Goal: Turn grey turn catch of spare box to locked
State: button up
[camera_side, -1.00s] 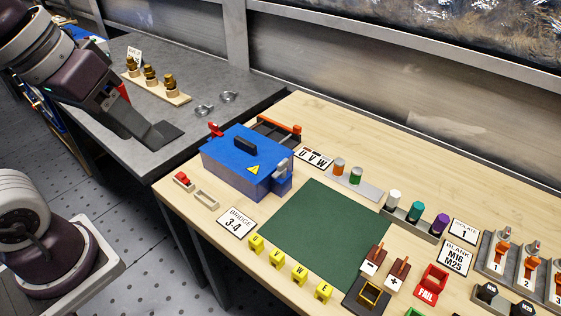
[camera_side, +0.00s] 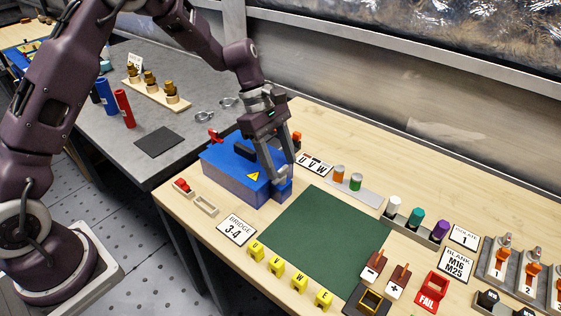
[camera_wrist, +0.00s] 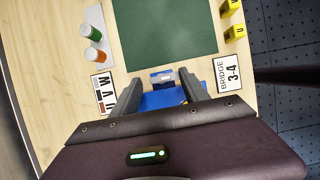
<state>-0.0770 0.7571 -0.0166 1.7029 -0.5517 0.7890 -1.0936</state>
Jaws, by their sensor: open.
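The blue spare box (camera_side: 233,180) stands on the wooden bench with its lid down and a yellow warning triangle on it. In the wrist view its blue top (camera_wrist: 160,100) shows between my fingers. A small grey part, likely the grey turn catch (camera_wrist: 162,77), shows at the box's end between the fingertips; its turn position is too small to tell. My gripper (camera_side: 279,176) is open, pointing down over the box's right end, and also shows in the wrist view (camera_wrist: 160,80). In the side view the fingers hide the catch. I cannot tell whether they touch it.
A green mat (camera_side: 325,235) lies right of the box. The U V W plate (camera_side: 314,163) and a strip with orange and green cylinders (camera_side: 356,182) are behind. The Bridge 3-4 plate (camera_side: 237,229) and yellow lettered blocks (camera_side: 277,258) line the front.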

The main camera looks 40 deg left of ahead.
jog(key=shift+d+f, duration=0.15)
jog(key=shift+f, duration=0.25)
jog(key=shift+c, duration=0.4)
grip_shut()
